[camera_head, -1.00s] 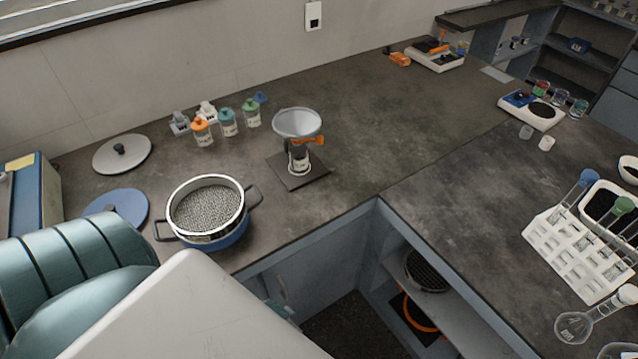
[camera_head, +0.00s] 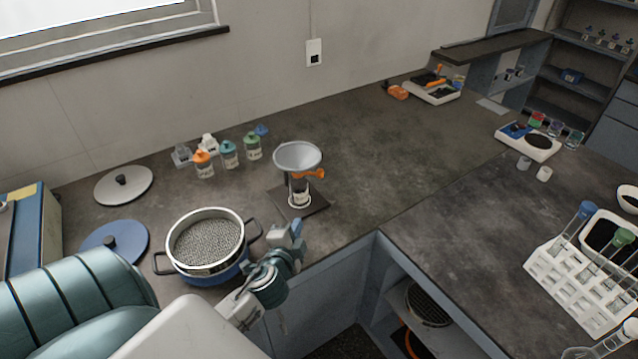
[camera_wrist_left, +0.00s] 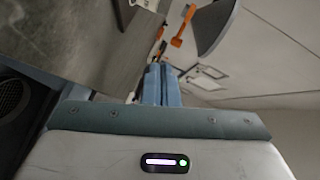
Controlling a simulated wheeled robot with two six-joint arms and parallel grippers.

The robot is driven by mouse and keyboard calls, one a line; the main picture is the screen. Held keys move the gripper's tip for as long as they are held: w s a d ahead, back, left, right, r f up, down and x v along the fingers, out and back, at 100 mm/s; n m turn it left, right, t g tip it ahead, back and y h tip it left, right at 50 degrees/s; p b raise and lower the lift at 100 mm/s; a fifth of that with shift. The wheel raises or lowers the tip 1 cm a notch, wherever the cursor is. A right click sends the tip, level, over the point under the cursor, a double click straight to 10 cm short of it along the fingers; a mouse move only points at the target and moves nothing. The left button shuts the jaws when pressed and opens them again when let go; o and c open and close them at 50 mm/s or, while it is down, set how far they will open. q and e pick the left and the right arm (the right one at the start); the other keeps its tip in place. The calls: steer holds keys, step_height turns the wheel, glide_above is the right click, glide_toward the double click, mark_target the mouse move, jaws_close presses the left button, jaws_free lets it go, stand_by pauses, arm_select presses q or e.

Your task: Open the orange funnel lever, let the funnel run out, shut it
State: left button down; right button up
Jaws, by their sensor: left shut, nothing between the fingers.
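The grey funnel (camera_head: 297,156) stands on a dark base plate (camera_head: 318,201) on the bench. Its orange lever (camera_head: 308,174) sticks out to the right below the bowl. A small labelled jar (camera_head: 299,194) stands under the funnel outlet. My left gripper (camera_head: 292,231) is in front of the funnel stand, near the bench's front edge, and apart from the lever. In the left wrist view its blue fingers (camera_wrist_left: 161,84) are together, with the orange lever (camera_wrist_left: 182,27) and the funnel (camera_wrist_left: 212,20) beyond them. The funnel's contents cannot be made out. My right gripper is not in view.
A sieve pan (camera_head: 207,243) stands left of my left gripper. Several capped jars (camera_head: 229,153) stand behind it, and two lids (camera_head: 114,242) lie at the left. A test tube rack (camera_head: 575,255) is at the right. The bench right of the funnel is clear.

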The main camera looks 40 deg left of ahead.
mark_target(313, 173)
arm_select(q)
steer(key=shift+w+d+r+m+t+h, duration=0.1)
steer(key=shift+w+r+m+t+h, duration=0.1)
steer(key=shift+w+m+t+h, duration=0.45)
steer(key=shift+w+d+r+m+t+h, duration=0.15)
steer(key=shift+w+r+m+t, duration=0.15)
steer(key=shift+w+m, duration=0.7)
steer(key=shift+w+r+m+t+h, duration=0.15)
steer(key=shift+w+m+t+h, duration=0.3)
steer(key=shift+m, duration=0.8)
steer(key=a+p+x, duration=0.2)
steer(key=p+x, duration=0.1)
steer(key=x, duration=0.9)
steer(key=shift+a, duration=0.5)
